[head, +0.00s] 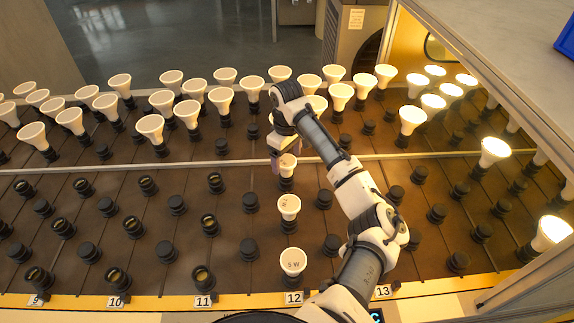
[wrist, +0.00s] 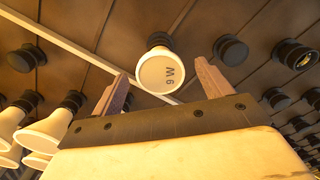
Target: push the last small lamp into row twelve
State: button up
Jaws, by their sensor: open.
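Row twelve runs back from its label (head: 294,298). Two white lamps stand upright in it, a near one marked 5 W (head: 292,262) and a smaller middle one (head: 289,206). A third small lamp (head: 287,166) stands behind them at the cross rail, over a dark socket, partly covered by my gripper (head: 284,158). In the wrist view this lamp's white face (wrist: 160,72) has a number and a W on it. My gripper (wrist: 160,85) is open, its fingers apart on either side of the lamp, with gaps showing. How deep the lamp sits cannot be told.
Many white lamps (head: 188,113) stand beyond the cross rail (head: 130,167). Lit lamps (head: 495,152) stand at the right under the cabinet. Empty dark sockets (head: 249,249) flank row twelve. In the wrist view, lamps (wrist: 45,130) crowd the left.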

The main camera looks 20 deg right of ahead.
notch_tip(320, 180, up, 10)
jog(key=shift+b, duration=0.35)
jog(key=shift+r, duration=0.1)
